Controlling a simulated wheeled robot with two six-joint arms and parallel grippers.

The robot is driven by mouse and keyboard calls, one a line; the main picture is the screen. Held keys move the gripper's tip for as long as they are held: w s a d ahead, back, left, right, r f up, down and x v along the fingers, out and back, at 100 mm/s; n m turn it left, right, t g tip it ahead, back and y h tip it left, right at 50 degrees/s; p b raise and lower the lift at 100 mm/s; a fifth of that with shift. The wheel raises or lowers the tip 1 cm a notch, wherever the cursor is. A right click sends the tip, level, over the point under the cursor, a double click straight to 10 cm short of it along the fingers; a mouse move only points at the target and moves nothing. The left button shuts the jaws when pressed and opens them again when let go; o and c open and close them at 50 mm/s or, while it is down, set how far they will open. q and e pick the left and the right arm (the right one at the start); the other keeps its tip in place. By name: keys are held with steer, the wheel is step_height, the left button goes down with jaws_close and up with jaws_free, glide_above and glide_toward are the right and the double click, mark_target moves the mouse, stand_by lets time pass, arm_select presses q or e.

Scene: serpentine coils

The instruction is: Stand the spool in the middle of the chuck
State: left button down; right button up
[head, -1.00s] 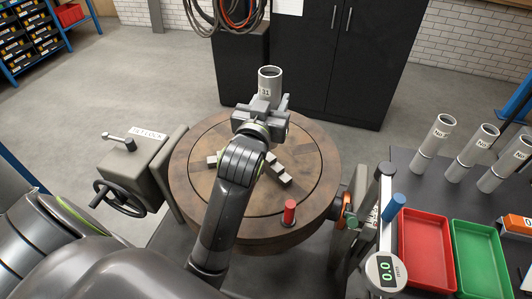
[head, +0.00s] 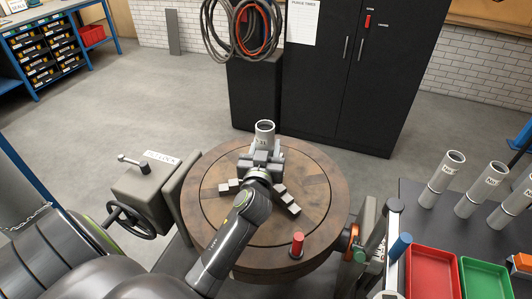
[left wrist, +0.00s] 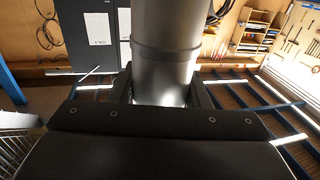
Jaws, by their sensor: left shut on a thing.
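The spool (head: 264,134) is a grey metal tube with an open top and a dark-lettered label. It is upright, and my left gripper (head: 261,157) is shut around its lower part. The chuck (head: 318,215) is a round brown disc with grey jaw blocks (head: 287,201) near its middle. The spool shows over the chuck's far half; its foot is hidden behind my gripper, so I cannot tell whether it touches. In the left wrist view the spool (left wrist: 168,45) rises between the fingers of my left gripper (left wrist: 163,92). My right gripper is not in view.
A red peg (head: 297,243) stands on the chuck's near rim. A handwheel (head: 130,219) with a lock box (head: 145,190) is at the left. Several similar tubes (head: 440,180), a red tray (head: 431,276) and a green tray (head: 484,277) are on the right bench. A black cabinet (head: 345,100) stands behind.

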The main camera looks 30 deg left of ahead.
arm_select(q)
steer(key=shift+f, duration=0.95)
steer(key=c, duration=0.8)
jaws_free()
steer(key=shift+f, duration=0.1)
steer(key=shift+o, duration=0.2)
